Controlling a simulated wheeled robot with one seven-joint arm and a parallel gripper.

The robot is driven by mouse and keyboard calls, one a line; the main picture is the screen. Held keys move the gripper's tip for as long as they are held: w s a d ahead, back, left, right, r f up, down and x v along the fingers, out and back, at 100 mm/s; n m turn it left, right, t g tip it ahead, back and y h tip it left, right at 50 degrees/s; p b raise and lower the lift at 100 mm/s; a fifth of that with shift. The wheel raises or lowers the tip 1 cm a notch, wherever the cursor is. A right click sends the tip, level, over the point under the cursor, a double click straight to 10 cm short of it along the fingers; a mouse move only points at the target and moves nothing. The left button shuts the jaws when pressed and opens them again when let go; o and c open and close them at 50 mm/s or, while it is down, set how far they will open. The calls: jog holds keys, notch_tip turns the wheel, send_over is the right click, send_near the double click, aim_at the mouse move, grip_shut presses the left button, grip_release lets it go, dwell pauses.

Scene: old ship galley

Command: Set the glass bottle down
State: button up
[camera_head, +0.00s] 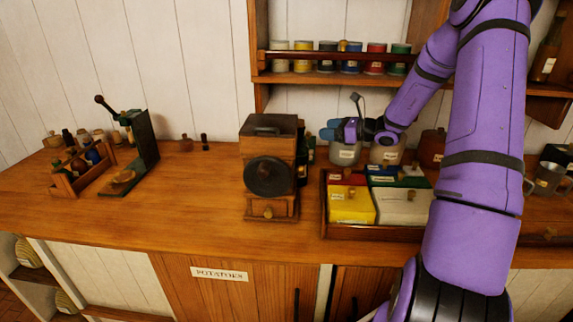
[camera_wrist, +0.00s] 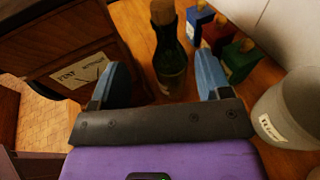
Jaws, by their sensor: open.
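The glass bottle (camera_wrist: 170,62) is dark green with a cork in its neck. In the wrist view it stands upright on the wooden counter, between and beyond the blue fingers of my gripper (camera_wrist: 161,65). The fingers are spread, with a visible gap to the bottle on each side. In the head view my gripper (camera_head: 331,130) is low over the counter, just right of the wooden grinder. I cannot make out the bottle clearly there; the grinder and other items crowd that spot.
The wooden grinder (camera_head: 270,165) stands close left of my gripper. A pale labelled jar (camera_wrist: 290,110) stands close right. Small blue, red and green containers (camera_wrist: 240,58) stand behind. A wooden tray of boxes (camera_head: 375,231) is in front.

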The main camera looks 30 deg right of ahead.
aim_at(300, 128)
jog(key=shift+m, duration=0.3)
jog(key=x, duration=1.1)
jog(key=shift+w+d+f, duration=0.15)
jog(key=shift+d, duration=0.1)
jog(key=shift+c, duration=0.2)
grip_shut()
